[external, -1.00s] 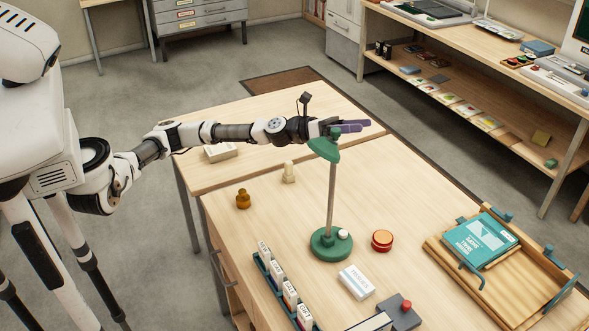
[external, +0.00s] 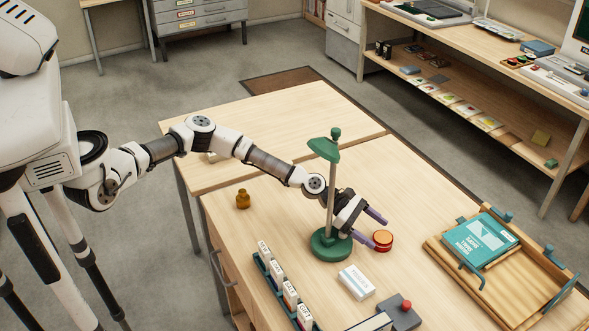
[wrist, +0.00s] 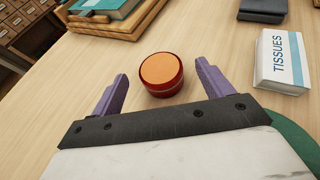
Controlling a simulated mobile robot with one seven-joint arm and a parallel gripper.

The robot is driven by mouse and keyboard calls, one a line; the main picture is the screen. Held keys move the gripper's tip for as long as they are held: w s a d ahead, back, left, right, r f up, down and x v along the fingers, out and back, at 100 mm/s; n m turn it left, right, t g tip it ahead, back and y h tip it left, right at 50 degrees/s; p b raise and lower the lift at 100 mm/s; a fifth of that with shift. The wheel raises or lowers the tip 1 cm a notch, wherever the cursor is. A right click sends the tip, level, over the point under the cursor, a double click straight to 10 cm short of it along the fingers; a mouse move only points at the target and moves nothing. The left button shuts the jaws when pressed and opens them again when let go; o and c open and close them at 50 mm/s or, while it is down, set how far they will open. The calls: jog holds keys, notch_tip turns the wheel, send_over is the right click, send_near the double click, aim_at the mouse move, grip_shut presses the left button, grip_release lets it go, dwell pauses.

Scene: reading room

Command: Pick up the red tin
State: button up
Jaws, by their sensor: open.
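The red tin (external: 382,240) is a short round tin with an orange-tan lid, standing on the wooden table. In the wrist view the tin (wrist: 161,75) sits just ahead of my fingertips, about midway between them. My gripper (external: 377,229) is open and empty, low over the table beside the tin, with its purple fingers pointing toward it. In the wrist view the two fingers of my gripper (wrist: 162,80) are spread wider than the tin. Part of my wrist is hidden behind the green lamp's pole.
A green desk lamp (external: 329,246) stands close beside my wrist. A tissue box (external: 356,282) lies near the tin, with a dark grey box with a red knob (external: 404,308) beyond it. A wooden tray (external: 500,285) holding a teal book (external: 480,241) is at the right. A small amber bottle (external: 243,198) stands left.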

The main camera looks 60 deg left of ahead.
aim_at(381, 236)
jog(key=shift+p+x, duration=0.85)
jog(key=shift+x, duration=2.05)
jog(key=shift+f, duration=0.2)
jog(key=shift+a, duration=0.1)
jog(key=c, duration=1.1)
jog(key=shift+r, duration=0.1)
